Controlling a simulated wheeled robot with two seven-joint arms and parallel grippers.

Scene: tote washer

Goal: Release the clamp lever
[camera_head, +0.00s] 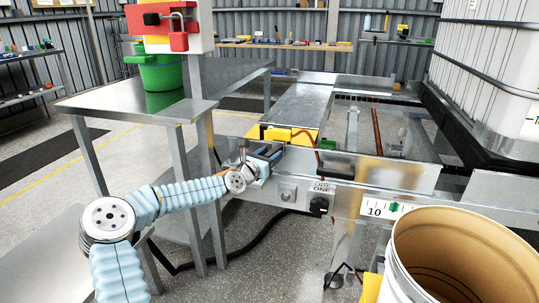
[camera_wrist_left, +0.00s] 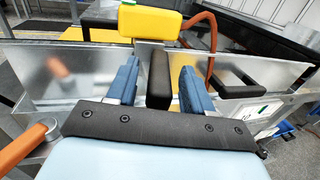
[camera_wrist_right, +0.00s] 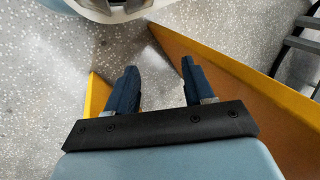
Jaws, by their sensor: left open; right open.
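A black upright grip, which looks like the clamp lever (camera_wrist_left: 158,84), stands between the fingers of my left gripper (camera_wrist_left: 159,72) in the left wrist view. The fingers are open, with a visible gap on both sides of it. In the head view my left gripper (camera_head: 268,160) is at the near side of the metal conveyor frame, just below a yellow block (camera_head: 291,136). The lever is hard to make out there. The yellow block also shows above the lever in the left wrist view (camera_wrist_left: 150,20). My right gripper (camera_wrist_right: 159,70) is open and empty above the speckled floor.
A brown-lined drum (camera_head: 465,255) stands at the front right. A steel table (camera_head: 150,100) with a green bucket (camera_head: 160,72) is at the left. A post with a red padlock (camera_head: 178,38) rises beside it. Orange-yellow panels (camera_wrist_right: 240,85) flank my right gripper.

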